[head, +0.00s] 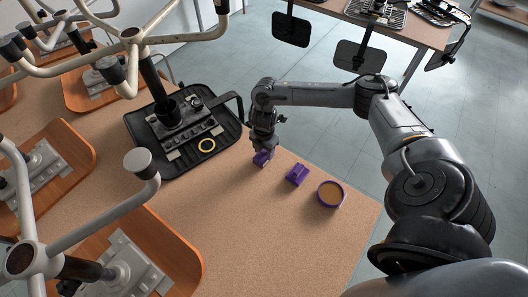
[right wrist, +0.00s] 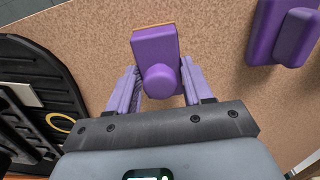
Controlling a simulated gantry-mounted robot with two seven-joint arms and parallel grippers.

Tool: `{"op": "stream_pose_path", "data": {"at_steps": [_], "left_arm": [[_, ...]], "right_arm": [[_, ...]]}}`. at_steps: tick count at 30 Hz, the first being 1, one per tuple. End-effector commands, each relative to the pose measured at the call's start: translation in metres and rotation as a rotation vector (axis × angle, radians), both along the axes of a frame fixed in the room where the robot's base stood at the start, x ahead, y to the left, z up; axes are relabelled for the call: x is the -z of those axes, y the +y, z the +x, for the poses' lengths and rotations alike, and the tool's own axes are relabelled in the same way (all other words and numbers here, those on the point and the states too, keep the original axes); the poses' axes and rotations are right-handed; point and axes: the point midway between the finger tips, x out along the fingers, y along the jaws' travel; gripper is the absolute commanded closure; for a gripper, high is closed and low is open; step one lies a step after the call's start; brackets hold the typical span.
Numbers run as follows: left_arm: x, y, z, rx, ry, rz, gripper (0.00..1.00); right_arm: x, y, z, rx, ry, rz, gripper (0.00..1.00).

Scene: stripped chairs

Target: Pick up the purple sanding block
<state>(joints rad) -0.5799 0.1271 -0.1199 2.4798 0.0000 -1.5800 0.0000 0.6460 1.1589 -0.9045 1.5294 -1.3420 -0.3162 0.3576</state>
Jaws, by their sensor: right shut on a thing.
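My right gripper (head: 262,156) is low over the tan tabletop, between the black chair seat and the other purple items. It is shut on a purple sanding block (right wrist: 154,42), a block with a rounded knob and a thin orange-brown edge. In the right wrist view the gripper's fingers (right wrist: 159,78) lie on either side of the knob. In the head view the fingers partly hide the block, and I cannot tell whether it touches the table. My left gripper is not in view.
A second purple block (head: 297,174) and a round purple tub (head: 330,194) with tan contents stand to the right. A black chair seat (head: 150,155) with a yellow ring (head: 207,145) lies to the left. Pale chair frames (head: 135,75) rise at the left. The table's front is clear.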

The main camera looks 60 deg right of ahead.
Motion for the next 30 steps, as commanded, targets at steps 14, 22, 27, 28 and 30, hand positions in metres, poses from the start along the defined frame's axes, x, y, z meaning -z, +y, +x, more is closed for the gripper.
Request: {"op": "stream_pose_path", "data": {"at_steps": [14, 22, 27, 28, 30], "left_arm": [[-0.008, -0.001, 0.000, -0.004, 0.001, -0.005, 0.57], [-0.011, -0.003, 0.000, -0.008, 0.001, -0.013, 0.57], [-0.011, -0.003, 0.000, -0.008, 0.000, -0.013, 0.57], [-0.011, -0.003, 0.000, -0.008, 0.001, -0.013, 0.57], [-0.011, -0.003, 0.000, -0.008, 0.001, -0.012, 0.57]], "right_arm": [[-0.047, -0.012, -0.007, 0.003, 0.000, -0.004, 0.83], [-0.080, -0.056, -0.040, 0.004, 0.002, -0.005, 0.83], [-0.095, -0.077, -0.056, 0.002, 0.001, -0.003, 0.83], [-0.097, -0.080, -0.058, 0.002, 0.001, -0.004, 0.83], [-0.101, -0.085, -0.062, 0.002, 0.000, -0.003, 0.83]]}}
